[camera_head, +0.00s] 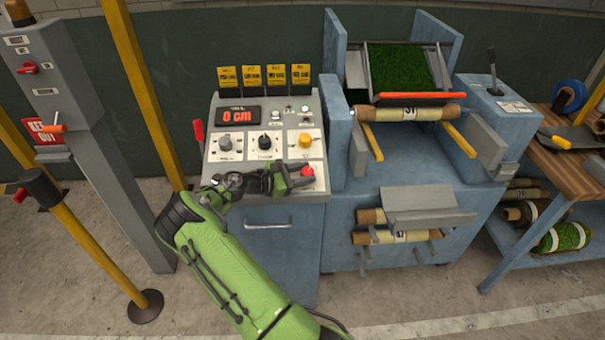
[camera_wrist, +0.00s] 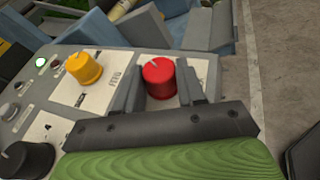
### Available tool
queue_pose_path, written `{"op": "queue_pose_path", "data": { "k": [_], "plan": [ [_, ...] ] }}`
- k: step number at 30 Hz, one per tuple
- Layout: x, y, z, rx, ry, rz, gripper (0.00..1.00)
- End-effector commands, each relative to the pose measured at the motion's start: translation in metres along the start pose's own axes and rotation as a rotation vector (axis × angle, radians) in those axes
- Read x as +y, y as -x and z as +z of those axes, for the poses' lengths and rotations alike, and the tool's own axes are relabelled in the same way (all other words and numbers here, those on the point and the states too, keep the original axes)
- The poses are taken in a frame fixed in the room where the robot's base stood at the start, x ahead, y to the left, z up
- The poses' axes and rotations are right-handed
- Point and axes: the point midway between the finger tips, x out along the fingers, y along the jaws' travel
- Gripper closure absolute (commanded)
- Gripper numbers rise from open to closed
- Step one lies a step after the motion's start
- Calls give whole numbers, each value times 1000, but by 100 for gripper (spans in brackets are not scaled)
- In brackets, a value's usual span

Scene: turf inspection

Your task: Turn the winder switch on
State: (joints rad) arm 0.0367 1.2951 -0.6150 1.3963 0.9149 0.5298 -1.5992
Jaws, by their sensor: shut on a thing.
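The control panel (camera_head: 215,173) is on a blue cabinet, left of the machine. A red knob (camera_head: 308,171) sits at its lower right; it also shows in the wrist view (camera_wrist: 158,78) with a pale mark on top, pointing up and left. My gripper (camera_head: 296,180) is shut on the red knob, with one dark finger on each side. A yellow knob (camera_head: 305,139), a black knob (camera_head: 265,142) and a grey knob (camera_head: 226,142) are in a row above. The knob labels are too small or blurred to read surely, and my gripper hides the panel's lower part.
The display (camera_head: 238,115) reads 0 cm. A green light (camera_wrist: 41,62) is lit on the panel. A red lever (camera_head: 198,130) stands at the panel's left edge. Yellow posts (camera_head: 140,85) are on the left. The turf machine (camera_head: 340,130) is close on the right.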

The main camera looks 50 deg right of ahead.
Motion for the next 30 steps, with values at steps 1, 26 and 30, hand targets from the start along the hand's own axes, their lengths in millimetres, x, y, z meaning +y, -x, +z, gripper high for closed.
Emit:
{"op": "queue_pose_path", "data": {
  "k": [1,26,30],
  "plan": [
    [2,0,4,-8,-7,5,91],
    [2,82,1,0,-1,9,35],
    [2,120,1,-3,-3,9,35]
  ]
}}
